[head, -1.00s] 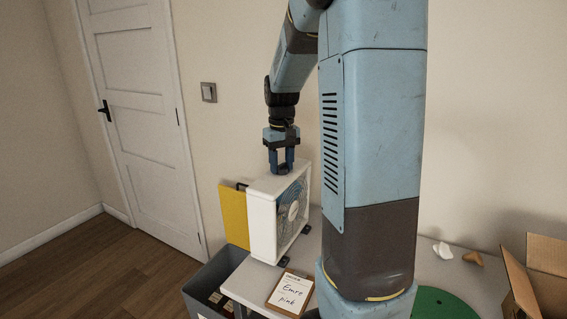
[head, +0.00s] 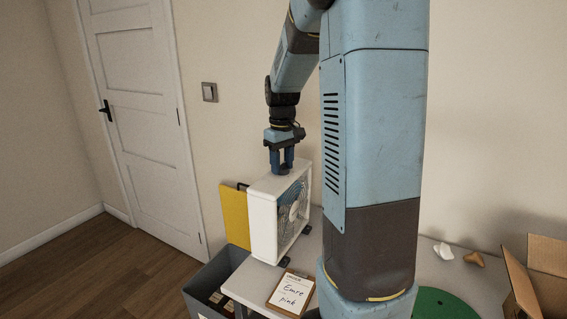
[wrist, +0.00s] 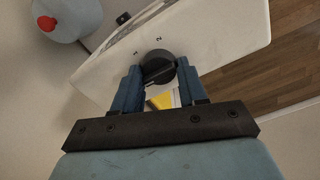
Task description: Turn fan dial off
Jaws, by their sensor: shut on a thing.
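The white box fan (head: 263,222) stands upright on the table in the head view, its grille facing right. Its white top panel also shows in the wrist view (wrist: 205,38). A round black dial (wrist: 158,66) sits on that panel, with small number marks beside it. My gripper (head: 282,168) points down onto the fan's top. In the wrist view, my gripper (wrist: 154,82) is shut on the dial, with one blue finger on each side. In the head view the dial is mostly hidden by the fingers.
A yellow panel (head: 235,216) stands behind the fan. A clipboard with a note (head: 291,293) lies in front of it. A grey bin (head: 204,287) stands below at the left. An open cardboard box (head: 545,275) is at the right. The wrist view shows a light-blue object with a red tip (wrist: 72,14).

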